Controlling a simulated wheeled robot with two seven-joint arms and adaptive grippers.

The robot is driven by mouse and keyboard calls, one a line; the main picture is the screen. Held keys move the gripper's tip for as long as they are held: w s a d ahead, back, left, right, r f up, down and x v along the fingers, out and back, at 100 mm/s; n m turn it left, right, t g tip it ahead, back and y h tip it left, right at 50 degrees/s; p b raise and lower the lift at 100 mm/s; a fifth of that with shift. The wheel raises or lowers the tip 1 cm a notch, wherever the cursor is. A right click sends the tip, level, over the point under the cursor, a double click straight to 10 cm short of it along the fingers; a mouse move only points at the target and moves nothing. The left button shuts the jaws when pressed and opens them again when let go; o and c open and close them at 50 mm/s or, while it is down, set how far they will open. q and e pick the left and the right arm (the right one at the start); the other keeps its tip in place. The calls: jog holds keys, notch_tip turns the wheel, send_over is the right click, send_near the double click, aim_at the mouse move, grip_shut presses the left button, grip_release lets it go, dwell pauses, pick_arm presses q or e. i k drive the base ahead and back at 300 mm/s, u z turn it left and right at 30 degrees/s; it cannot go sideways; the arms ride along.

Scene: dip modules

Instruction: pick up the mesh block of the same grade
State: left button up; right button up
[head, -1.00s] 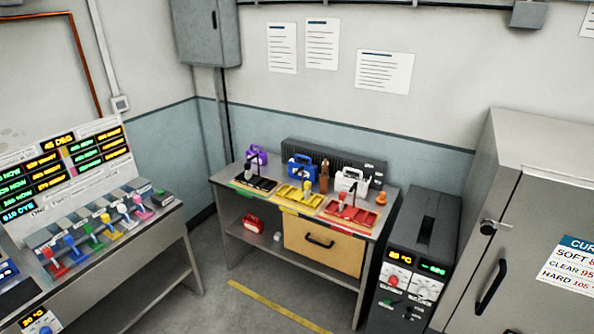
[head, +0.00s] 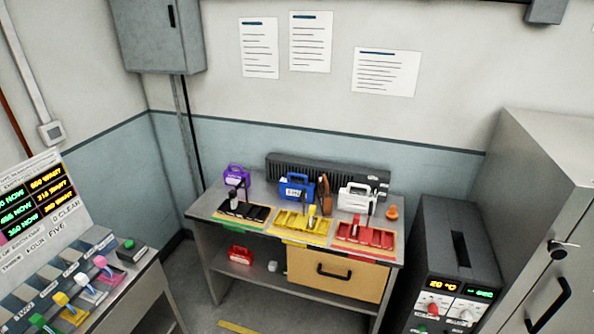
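I cannot tell for sure which items are mesh blocks, and no grade can be read. At the back of the workbench (head: 200,208) stand a purple handled block (head: 235,176), a blue handled block (head: 296,188) with a white label, and a white handled block (head: 353,198). In front of them lie a black tray (head: 254,215), a yellow tray (head: 290,224) and a red tray (head: 377,237), each with upright handled items in it. A red handled block (head: 241,255) lies on the lower shelf. Neither of my grippers is in view.
A wooden drawer front (head: 345,281) is shut under the bench. A dark grey machine (head: 435,235) with displays stands right of it, then a grey cabinet (head: 555,180). A console (head: 100,275) with coloured levers is at left. Floor in front of the bench is clear.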

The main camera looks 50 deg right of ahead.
aim_at(291, 189)
jog(key=z, duration=0.25)
jog(key=i, duration=1.35)
jog(key=z, duration=1.3)
jog(key=i, duration=0.95)
jog(key=z, duration=1.15)
jog(key=i, duration=0.2)
jog(key=z, duration=0.15)
